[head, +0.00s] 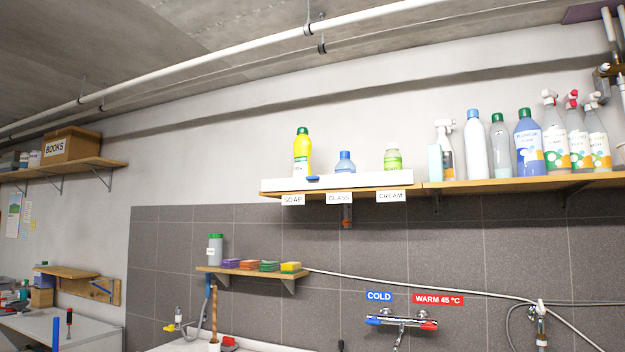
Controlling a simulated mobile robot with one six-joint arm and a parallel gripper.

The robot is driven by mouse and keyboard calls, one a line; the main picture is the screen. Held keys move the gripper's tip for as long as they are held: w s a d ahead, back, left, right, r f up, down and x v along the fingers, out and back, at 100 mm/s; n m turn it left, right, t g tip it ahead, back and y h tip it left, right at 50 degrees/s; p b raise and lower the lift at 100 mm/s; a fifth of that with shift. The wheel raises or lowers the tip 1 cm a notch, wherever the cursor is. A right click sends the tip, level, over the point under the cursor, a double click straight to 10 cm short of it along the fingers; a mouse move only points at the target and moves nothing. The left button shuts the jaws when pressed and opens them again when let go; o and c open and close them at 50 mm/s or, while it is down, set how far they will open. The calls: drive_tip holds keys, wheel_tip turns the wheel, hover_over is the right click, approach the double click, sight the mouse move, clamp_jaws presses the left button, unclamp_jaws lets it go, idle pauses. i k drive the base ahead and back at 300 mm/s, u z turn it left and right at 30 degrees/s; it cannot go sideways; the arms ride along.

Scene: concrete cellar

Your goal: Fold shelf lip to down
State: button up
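The shelf lip (375,180) is a long white strip along the front edge of the left part of the wooden wall shelf (425,189). It stands up and hides the lower parts of the bottles behind it. A small blue tab (312,178) sits on the lip, left of its middle. Behind the lip stand a yellow bottle with a green cap (302,155), a blue-capped bottle (345,163) and a green bottle (393,158). Labels reading SOAP (293,200), GLASS (339,198) and CREAM (391,197) hang below it. My gripper is not in view.
Several bottles and spray bottles (530,145) crowd the shelf's right part. A small grey and orange fitting (347,216) hangs under the shelf. A lower ledge (240,271) holds sponges. A mixer tap (400,320) is below. The tiled wall between is mostly clear.

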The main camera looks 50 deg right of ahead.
sight(367, 178)
drive_tip(key=z, duration=0.2)
drive_tip(key=i, duration=0.95)
drive_tip(key=u, duration=0.3)
